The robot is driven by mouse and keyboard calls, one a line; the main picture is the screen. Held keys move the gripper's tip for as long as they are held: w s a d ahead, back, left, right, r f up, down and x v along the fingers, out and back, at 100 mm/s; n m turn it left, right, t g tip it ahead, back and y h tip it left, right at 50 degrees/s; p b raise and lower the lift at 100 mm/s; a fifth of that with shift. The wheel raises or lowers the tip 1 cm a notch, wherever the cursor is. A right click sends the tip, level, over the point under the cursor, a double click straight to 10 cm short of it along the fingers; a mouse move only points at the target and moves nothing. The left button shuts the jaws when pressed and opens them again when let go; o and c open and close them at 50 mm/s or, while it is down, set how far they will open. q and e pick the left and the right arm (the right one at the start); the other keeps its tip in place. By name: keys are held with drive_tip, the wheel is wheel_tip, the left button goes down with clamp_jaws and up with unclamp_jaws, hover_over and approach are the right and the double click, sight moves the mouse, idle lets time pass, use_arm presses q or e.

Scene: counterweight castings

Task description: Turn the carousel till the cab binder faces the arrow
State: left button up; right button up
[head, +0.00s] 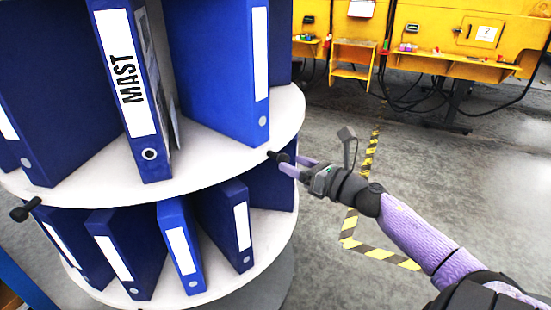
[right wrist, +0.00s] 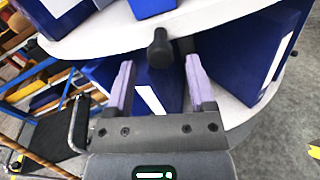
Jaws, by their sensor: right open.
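The white two-tier carousel (head: 215,160) fills the left of the head view, loaded with blue binders. The binder marked MAST (head: 125,75) stands upright on the upper tier, its spine towards me. I see no binder marked cab and no arrow; the other spines show no readable label. A black knob (head: 275,157) sticks out from the upper tier's right rim, and another knob (head: 25,210) from its left. My right gripper (head: 288,165) is open at the right knob. In the right wrist view, the knob (right wrist: 160,48) appears between the fingertips (right wrist: 160,68); contact is unclear.
Yellow workbenches (head: 460,50) with hanging black cables stand at the back right. Black-and-yellow floor tape (head: 370,252) runs on the grey floor. A blue frame (right wrist: 45,95) shows left in the wrist view.

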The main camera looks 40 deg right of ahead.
sight(266, 152)
drive_tip(key=w, duration=0.4)
drive_tip(key=shift+w+a+b, duration=0.3)
drive_tip(key=shift+w+b, duration=0.05)
drive_tip(key=shift+w, duration=0.05)
drive_tip(key=shift+w+a, duration=0.1)
drive_tip(key=shift+w, duration=0.5)
use_arm(q)
drive_tip(key=shift+s+a+f, duration=0.4)
drive_tip(key=shift+a+f, duration=0.15)
drive_tip(key=shift+a, duration=0.15)
use_arm(e)
drive_tip(key=c, duration=0.9)
use_arm(q)
drive_tip(key=shift+w+d, duration=0.1)
drive_tip(key=shift+d, duration=0.45)
use_arm(e)
clamp_jaws()
use_arm(q)
drive_tip(key=shift+a, duration=0.25)
drive_tip(key=shift+a, duration=0.3)
drive_tip(key=shift+d, duration=0.2)
use_arm(e)
drive_tip(key=shift+f, duration=0.1)
